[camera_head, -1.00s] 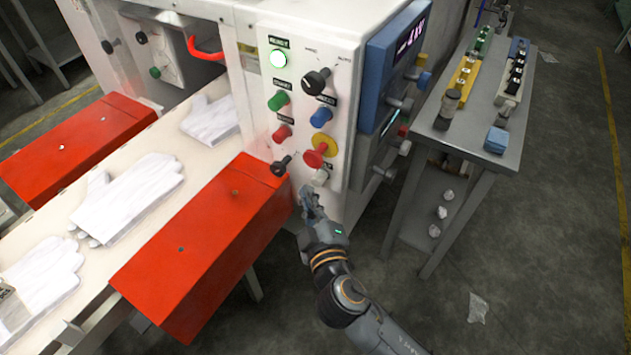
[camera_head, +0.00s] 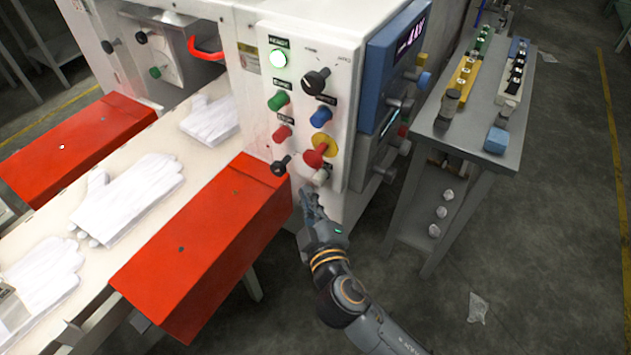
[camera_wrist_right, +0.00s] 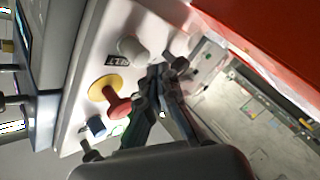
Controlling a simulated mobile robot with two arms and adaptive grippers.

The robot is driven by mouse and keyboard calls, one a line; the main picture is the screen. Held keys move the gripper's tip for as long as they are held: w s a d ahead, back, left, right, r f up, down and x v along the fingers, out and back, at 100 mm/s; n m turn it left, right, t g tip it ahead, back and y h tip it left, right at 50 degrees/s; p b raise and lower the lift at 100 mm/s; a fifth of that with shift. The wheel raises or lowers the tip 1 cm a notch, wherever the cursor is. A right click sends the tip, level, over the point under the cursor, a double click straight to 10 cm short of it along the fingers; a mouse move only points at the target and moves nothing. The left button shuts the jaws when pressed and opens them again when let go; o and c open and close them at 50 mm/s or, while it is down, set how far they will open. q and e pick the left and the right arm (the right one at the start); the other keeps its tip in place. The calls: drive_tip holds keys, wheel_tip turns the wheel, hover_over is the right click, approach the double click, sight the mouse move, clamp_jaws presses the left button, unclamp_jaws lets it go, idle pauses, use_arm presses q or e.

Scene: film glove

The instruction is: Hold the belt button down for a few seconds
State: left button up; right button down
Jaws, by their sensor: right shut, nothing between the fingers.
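The white button also shows in the right wrist view (camera_wrist_right: 133,48). My right gripper (camera_head: 309,197) is shut and empty, its tips just below and left of the white button. In the right wrist view the fingertips (camera_wrist_right: 166,72) are close beside that button; I cannot tell whether they touch. My left gripper is out of view.
A black knob (camera_head: 281,166) is close left of the white button. A red guard box (camera_head: 205,250) juts out left of my right arm. White gloves (camera_head: 127,195) lie on the belt (camera_head: 60,220). A grey side table (camera_head: 463,130) stands right.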

drive_tip(key=shift+w+d, duration=0.25)
drive_tip(key=shift+w, duration=0.1)
drive_tip(key=shift+w+d, duration=0.3)
drive_tip(key=shift+w, duration=0.05)
idle(2.5)
drive_tip(key=shift+a, duration=0.1)
idle(1.4)
drive_tip(key=shift+s+a, duration=0.45)
drive_tip(key=shift+s, duration=0.25)
drive_tip(key=shift+s, duration=0.1)
drive_tip(key=s+a, duration=0.1)
drive_tip(key=s, duration=0.1)
drive_tip(key=s+a+b, duration=0.1)
drive_tip(key=s+a, duration=0.1)
drive_tip(key=shift+b, duration=0.3)
